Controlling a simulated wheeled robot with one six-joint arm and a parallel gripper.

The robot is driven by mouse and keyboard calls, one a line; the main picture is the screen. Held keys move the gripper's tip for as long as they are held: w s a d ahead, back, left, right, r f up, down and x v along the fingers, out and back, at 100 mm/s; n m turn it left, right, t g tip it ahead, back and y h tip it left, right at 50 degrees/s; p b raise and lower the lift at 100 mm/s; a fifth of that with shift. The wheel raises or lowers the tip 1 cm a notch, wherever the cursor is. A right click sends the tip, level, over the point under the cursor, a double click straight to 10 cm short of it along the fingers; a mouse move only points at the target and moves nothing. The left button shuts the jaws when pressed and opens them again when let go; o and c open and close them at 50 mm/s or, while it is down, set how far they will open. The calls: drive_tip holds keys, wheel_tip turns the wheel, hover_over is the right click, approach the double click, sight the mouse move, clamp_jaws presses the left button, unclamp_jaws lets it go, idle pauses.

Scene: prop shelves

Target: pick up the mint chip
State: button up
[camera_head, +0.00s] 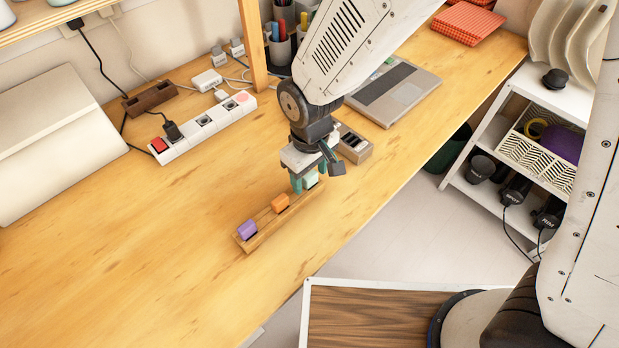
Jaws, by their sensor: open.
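A narrow wooden rack (263,239) lies on the table and holds small coloured chips in a row. A purple chip (247,229) is at its near left end and an orange chip (280,203) is near its middle. The mint chip (311,180) is at the far right end, partly hidden by my gripper. My gripper (304,186) has teal fingers, points down and is open over the mint chip. The fingers appear to be at or around the chip; whether they touch it I cannot tell.
A grey-beige box with dark slots (353,146) stands close behind my gripper. A white power strip (204,125), a laptop (395,93) and a wooden post (252,45) are further back. The table left of the rack is clear. The table's edge runs close to the rack's right.

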drive_tip(key=shift+f, duration=0.25)
drive_tip(key=c, duration=1)
drive_tip(key=shift+c, duration=0.2)
drive_tip(key=shift+r, duration=0.15)
